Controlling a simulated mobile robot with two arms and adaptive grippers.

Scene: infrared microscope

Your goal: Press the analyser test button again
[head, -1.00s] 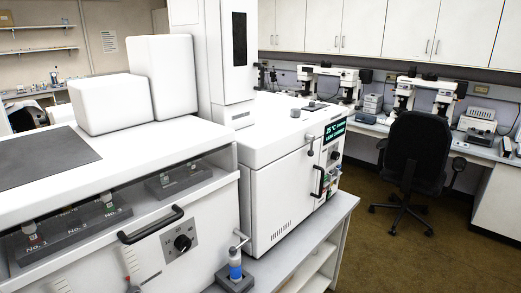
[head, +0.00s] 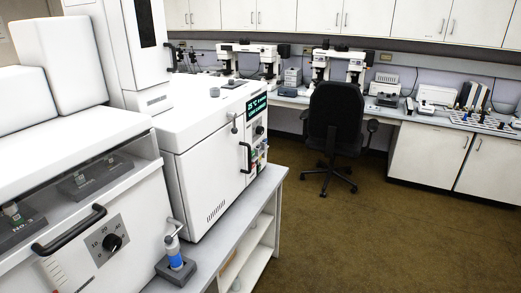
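A white boxy instrument (head: 190,150) stands on a bench left of centre in the head view. It looks like the analyser, with a dark display (head: 256,104) showing green text that begins "25 °C"; the rest is too small to read surely. Below the display are a dark knob (head: 259,130) and a narrow panel of small coloured controls (head: 254,165), seen at a steep angle. I cannot tell which control is the test button. Neither of my grippers is in view.
A white machine (head: 90,235) with a black handle and dial stands at front left. A blue-banded tool (head: 175,250) sits in a dark holder on the grey bench (head: 225,232). A black chair (head: 335,125) stands by the microscope bench. The brown floor (head: 370,235) at right is clear.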

